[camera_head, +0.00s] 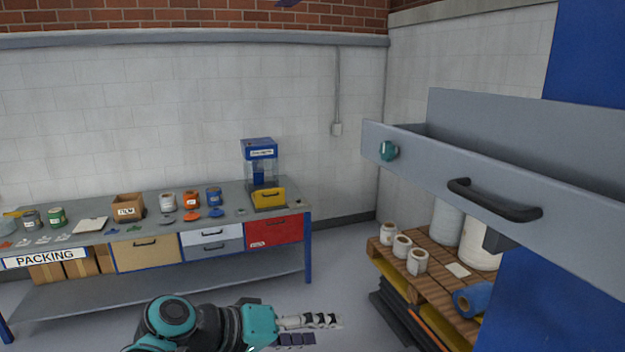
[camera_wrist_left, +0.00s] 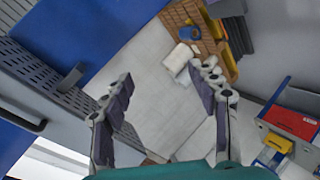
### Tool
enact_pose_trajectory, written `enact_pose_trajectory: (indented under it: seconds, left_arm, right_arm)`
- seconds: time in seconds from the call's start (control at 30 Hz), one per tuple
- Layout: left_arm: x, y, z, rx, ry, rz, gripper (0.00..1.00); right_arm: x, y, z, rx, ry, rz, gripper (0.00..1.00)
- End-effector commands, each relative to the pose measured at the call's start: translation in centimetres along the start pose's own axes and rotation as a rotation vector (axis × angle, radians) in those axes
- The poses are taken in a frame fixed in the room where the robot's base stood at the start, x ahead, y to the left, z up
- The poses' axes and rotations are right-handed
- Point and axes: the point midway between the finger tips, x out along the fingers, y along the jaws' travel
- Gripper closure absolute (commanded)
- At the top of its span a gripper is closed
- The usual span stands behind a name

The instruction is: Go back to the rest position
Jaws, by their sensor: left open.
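My left gripper (camera_head: 325,331) is at the bottom of the head view, above the floor, with its fingers pointing right. In the left wrist view the left gripper (camera_wrist_left: 161,77) has its two fingers wide apart, with nothing between them but floor in the distance. It is clear of the bench and touches nothing that I can see. My right gripper is not in view.
A grey drawer (camera_head: 585,225) with a black handle (camera_head: 494,202) stands pulled out at the right. A small teal part (camera_head: 388,151) shows at its front. Below is a pallet (camera_head: 428,268) with rolls. The packing bench (camera_head: 240,265) stands at the left against the wall.

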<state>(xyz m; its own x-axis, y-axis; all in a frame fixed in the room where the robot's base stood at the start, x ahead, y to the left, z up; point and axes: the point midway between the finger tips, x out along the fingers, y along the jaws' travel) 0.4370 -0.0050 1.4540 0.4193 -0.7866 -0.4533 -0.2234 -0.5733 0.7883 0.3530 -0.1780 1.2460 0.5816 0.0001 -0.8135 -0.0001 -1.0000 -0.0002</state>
Motion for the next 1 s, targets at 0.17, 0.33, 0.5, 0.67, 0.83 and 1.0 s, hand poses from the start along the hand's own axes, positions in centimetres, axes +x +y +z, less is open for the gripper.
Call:
enact_pose_trajectory:
  seconds: [0.17,0.33,0.5,0.67,0.83,1.0]
  left_arm:
    - [2.6,-13.8,7.9,0.057,-0.009,-0.269,0.41]
    - [3.0,-26.2,14.1,0.134,0.004,-0.537,0.41]
    - [2.2,-35.8,18.3,0.222,0.031,-0.762,0.41]
    - [1.3,-40.2,20.1,0.279,0.051,-0.880,0.41]
    - [0.8,-41.1,20.3,0.296,0.056,-0.911,0.41]
    - [0.8,-41.1,20.3,0.296,0.056,-0.911,0.41]
  right_arm:
    - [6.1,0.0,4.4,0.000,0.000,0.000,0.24]
    - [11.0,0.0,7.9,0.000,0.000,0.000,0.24]
    - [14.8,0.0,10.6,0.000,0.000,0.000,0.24]
    - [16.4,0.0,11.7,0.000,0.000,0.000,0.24]
    - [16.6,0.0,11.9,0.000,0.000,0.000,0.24]
    - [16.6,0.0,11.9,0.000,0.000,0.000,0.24]
